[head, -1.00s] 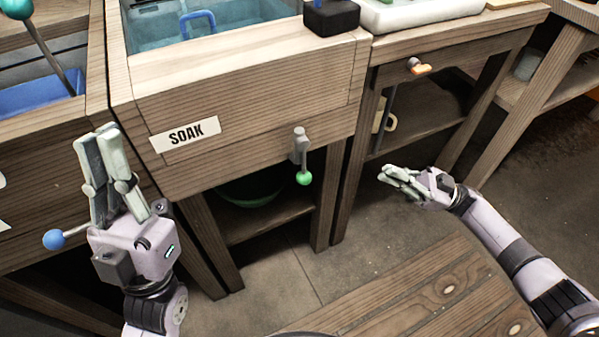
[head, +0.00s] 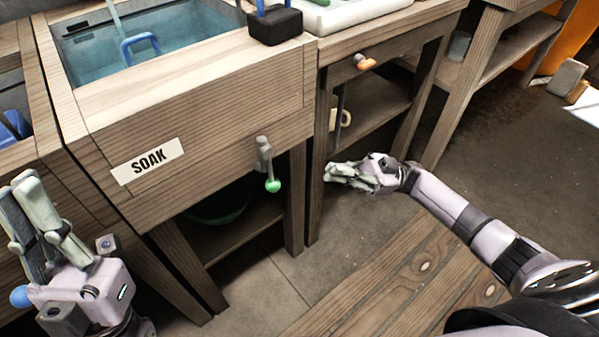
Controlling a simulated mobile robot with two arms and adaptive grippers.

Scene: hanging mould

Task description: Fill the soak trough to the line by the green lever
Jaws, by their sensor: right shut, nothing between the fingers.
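The soak trough (head: 205,82) is a wooden box with a SOAK label (head: 148,161) on its front. Bluish water shows inside, with a blue handle (head: 141,48) in it. I cannot make out a fill line. The green lever (head: 272,185) is a green ball hanging below a grey fitting on the trough's front, right of the label. My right gripper (head: 331,174) is shut and empty, to the right of the lever and apart from it in the picture. My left gripper (head: 24,184) is at the left edge, fingers up; its gap is unclear.
A blue ball knob (head: 20,296) shows beside my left gripper. An orange-handled tap (head: 365,62) is on the bench to the right. A black block (head: 274,26) sits on the trough's right corner. A green bowl (head: 218,205) is on the shelf below the trough.

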